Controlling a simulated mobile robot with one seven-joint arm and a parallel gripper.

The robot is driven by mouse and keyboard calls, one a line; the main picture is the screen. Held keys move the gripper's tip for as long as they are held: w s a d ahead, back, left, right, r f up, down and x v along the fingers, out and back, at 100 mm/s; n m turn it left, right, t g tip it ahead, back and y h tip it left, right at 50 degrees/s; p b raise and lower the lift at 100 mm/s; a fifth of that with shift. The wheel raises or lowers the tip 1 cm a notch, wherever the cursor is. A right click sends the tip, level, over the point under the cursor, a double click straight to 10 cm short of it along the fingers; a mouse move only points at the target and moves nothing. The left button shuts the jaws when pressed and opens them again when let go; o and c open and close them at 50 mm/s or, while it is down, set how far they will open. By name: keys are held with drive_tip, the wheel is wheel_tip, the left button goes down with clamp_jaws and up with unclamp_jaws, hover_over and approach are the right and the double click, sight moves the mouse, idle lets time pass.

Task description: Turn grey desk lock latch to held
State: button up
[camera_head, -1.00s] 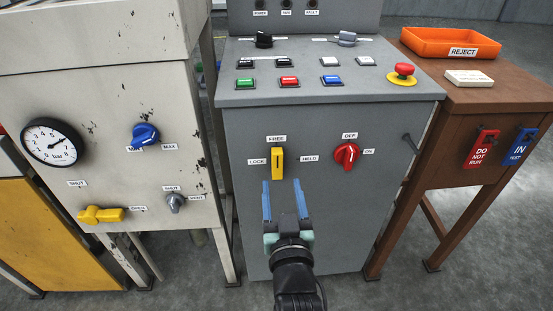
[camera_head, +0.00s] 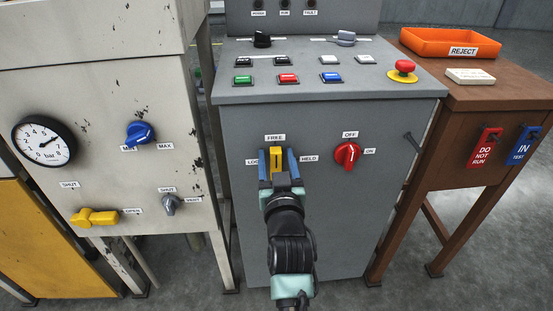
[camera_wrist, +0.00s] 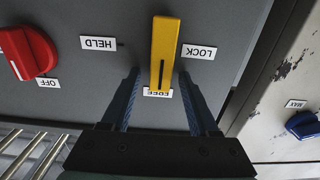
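The yellow lock latch (camera_head: 277,158) is on the front of the grey desk (camera_head: 245,220). It stands upright, its black line towards the FREE label (camera_head: 275,138). The HELD label (camera_head: 309,158) is to its right; the LOCK label (camera_head: 251,161) is to its left, partly covered by a finger. My gripper (camera_head: 278,160) is open, with one blue finger on each side of the latch. In the wrist view the latch (camera_wrist: 164,48) lies between the fingertips of my gripper (camera_wrist: 160,78), with gaps showing on both sides. That view is upside down.
A red OFF/ON knob (camera_head: 347,154) is close to the right of the latch. Buttons and a red emergency stop (camera_head: 403,69) are on the desk top.

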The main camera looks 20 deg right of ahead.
clamp_jaws()
drive_tip(key=shift+m, duration=0.4)
drive_tip(key=m, duration=0.1)
drive_tip(key=d+m+p, duration=0.1)
drive_tip(key=shift+s+m, duration=0.15)
drive_tip(key=shift+m, duration=0.25)
drive_tip(key=m, duration=0.3)
drive_tip(key=d+f+m, duration=0.1)
drive_tip(key=shift+s+m+p, duration=0.15)
drive_tip(key=shift+m+p, duration=0.15)
drive_tip(key=shift+p, duration=0.05)
drive_tip(key=m, duration=0.3)
drive_tip(key=f+m, duration=0.1)
drive_tip(key=m, duration=0.2)
drive_tip(key=d+f+m, duration=0.1)
drive_tip(key=m, duration=0.2)
drive_tip(key=shift+s+f+m, duration=0.1)
drive_tip(key=shift+s+m, duration=0.05)
drive_tip(key=shift+m, duration=0.15)
drive_tip(key=shift+f, duration=0.1)
drive_tip(key=shift+o, duration=0.3)
unclamp_jaws()
